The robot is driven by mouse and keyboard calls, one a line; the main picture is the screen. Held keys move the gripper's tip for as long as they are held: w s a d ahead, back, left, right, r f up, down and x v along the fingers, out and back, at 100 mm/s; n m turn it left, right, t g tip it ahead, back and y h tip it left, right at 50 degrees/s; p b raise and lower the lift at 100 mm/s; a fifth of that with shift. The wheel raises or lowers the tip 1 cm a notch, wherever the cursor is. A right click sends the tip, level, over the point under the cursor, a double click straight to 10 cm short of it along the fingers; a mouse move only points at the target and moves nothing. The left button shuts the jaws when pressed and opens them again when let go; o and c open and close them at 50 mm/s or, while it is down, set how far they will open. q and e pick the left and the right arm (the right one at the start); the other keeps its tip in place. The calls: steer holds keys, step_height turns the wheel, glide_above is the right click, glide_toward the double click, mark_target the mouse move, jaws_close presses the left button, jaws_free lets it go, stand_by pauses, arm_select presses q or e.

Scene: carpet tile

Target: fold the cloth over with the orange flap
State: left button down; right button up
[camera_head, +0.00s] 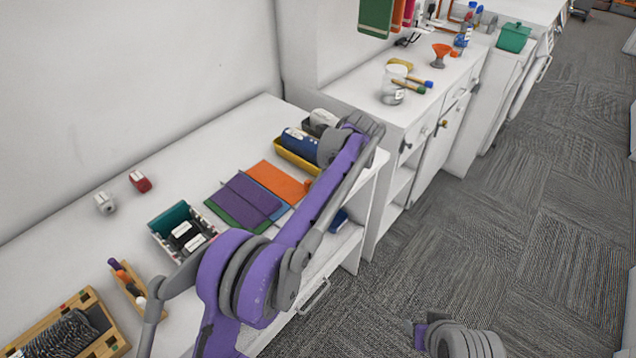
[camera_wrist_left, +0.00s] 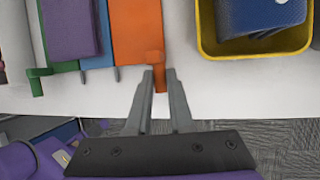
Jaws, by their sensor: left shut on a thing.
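The folding cloth lies on the white counter in the head view, with a purple panel (camera_head: 249,198), an orange flap (camera_head: 279,180), and green and blue panels showing at the edges. The left wrist view shows the orange flap (camera_wrist_left: 137,30) with a narrow tab at its near corner. My left gripper (camera_wrist_left: 162,74) is at the counter's front edge, its two fingers shut on that orange tab. The flap lies flat. In the head view my purple left arm crosses in front and hides the gripper. My right gripper is not in view.
A yellow bin (camera_head: 297,156) with a blue item stands close beside the orange flap. A basket (camera_head: 187,233) with dark boxes is left of the cloth. A wooden tray (camera_head: 101,348) sits at the near end. The counter behind the cloth is mostly clear.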

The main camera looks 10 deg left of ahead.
arm_select(q)
steer(key=shift+d+f, duration=0.25)
steer(key=shift+f, duration=0.05)
steer(key=c, duration=1.1)
jaws_free()
steer(key=shift+w, duration=0.3)
steer(key=shift+r, duration=0.1)
steer(key=shift+s+r, duration=0.1)
steer(key=shift+r, duration=0.05)
steer(key=p+v, duration=0.1)
steer(key=v, duration=0.9)
steer(key=shift+d+r, duration=0.1)
steer(key=shift+r, duration=0.15)
